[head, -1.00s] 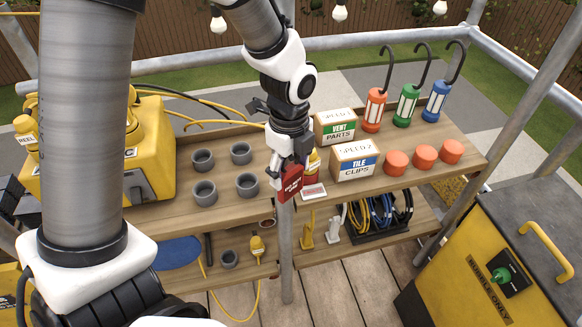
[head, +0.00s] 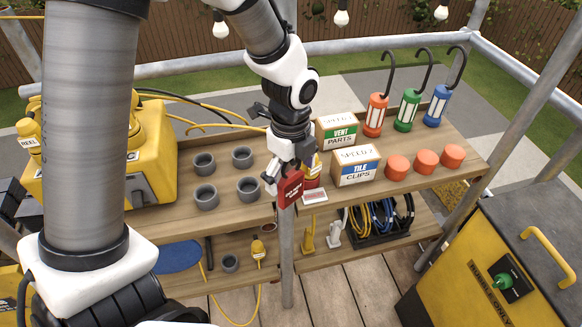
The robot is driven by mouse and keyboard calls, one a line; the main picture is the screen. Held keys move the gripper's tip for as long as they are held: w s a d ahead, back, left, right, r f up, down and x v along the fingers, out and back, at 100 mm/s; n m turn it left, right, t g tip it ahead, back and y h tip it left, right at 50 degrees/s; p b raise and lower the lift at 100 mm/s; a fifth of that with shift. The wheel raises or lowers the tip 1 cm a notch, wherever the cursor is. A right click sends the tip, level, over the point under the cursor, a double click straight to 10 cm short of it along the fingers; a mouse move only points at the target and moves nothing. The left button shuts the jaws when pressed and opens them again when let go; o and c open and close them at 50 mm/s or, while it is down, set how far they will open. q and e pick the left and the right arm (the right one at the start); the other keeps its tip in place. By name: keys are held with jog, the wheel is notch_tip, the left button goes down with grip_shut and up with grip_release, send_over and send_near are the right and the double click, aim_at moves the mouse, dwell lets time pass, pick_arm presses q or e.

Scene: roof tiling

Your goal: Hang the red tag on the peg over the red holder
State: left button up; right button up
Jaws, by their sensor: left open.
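The red tag (head: 290,188), with small pale lettering, shows at the shelf's front edge in the middle of the head view, in front of the vertical post. My left gripper (head: 283,180) points down right at the tag. Its jaws are open, with a finger showing to the left of the tag. Whether the tag still touches a finger cannot be told. The peg is hidden behind the gripper and tag. I cannot make out a red holder for certain; a red container with a yellow top (head: 312,168) stands just behind the tag. My right gripper is not in view.
Grey cups (head: 206,196) stand left of the gripper. A post (head: 287,255) rises in front. A yellow bin (head: 515,250) is at lower right.

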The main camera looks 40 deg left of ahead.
pick_arm(q)
notch_tip(320, 180, up, 12)
jog(key=shift+f, duration=0.1)
